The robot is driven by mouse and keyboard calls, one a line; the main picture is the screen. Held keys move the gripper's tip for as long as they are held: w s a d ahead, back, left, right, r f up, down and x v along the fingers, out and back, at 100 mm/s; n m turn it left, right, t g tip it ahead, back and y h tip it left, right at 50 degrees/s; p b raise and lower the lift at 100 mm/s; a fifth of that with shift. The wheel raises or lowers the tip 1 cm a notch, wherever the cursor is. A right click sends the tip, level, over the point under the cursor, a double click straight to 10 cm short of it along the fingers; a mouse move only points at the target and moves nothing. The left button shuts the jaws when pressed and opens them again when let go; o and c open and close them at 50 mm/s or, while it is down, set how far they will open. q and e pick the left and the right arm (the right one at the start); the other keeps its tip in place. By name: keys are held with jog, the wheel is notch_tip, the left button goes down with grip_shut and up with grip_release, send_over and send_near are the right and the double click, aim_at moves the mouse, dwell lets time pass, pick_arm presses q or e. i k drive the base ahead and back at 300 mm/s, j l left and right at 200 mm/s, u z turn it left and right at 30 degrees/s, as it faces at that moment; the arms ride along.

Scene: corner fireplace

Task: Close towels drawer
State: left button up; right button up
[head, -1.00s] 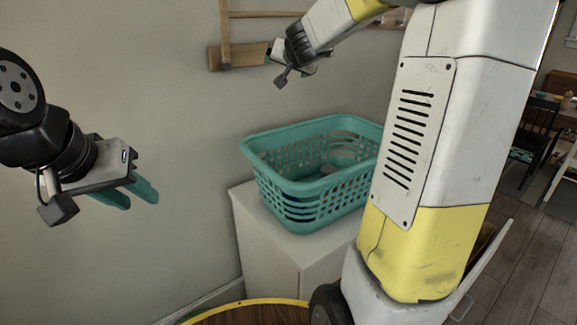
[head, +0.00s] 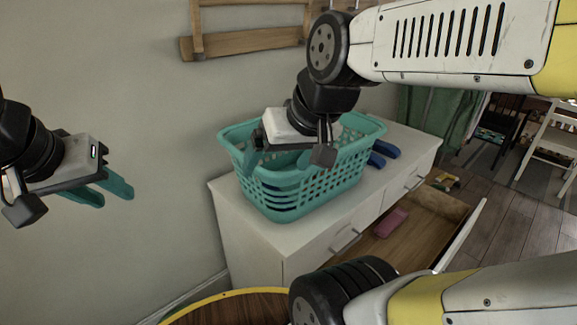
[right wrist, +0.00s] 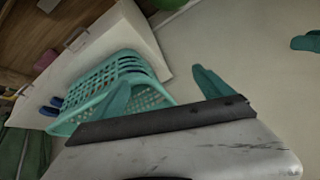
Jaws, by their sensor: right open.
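The open drawer (head: 425,232) juts from the white cabinet (head: 240,240) at the lower right of the head view, with a pink folded item (head: 390,222) inside. Its white front panel (head: 461,236) shows edge-on. The brown drawer inside also shows at the upper left of the right wrist view (right wrist: 35,30). My right gripper (head: 272,160) is open, over or in front of the teal basket, away from the drawer; its teal fingers are spread in the right wrist view (right wrist: 160,85). My left gripper (head: 117,200) is open and empty by the wall at the left.
A teal laundry basket (head: 305,190) stands on the cabinet top, with blue-handled items (head: 382,152) beside it. A wooden rack (head: 245,42) hangs on the wall. A round wood surface with a yellow rim (head: 215,296) is at the bottom. Floor (head: 510,220) is clear right of the drawer.

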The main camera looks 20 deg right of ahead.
aim_at(435, 218)
jog(key=k, duration=0.6)
jog(key=l+z, duration=0.1)
jog(key=z, duration=0.3)
jog(key=l+z, duration=0.15)
jog(key=z, duration=0.3)
jog(key=l+z, duration=0.1)
jog(key=z, duration=0.3)
jog(key=i+l, duration=0.2)
jog(key=l, duration=0.15)
jog(key=i+l, duration=0.25)
jog(key=l, duration=0.15)
jog(key=i+l, duration=0.2)
jog(key=l, duration=0.15)
jog(key=k+j, duration=0.15)
jog(key=j, duration=0.15)
jog(key=k+j+u, duration=0.15)
jog(key=j, duration=0.15)
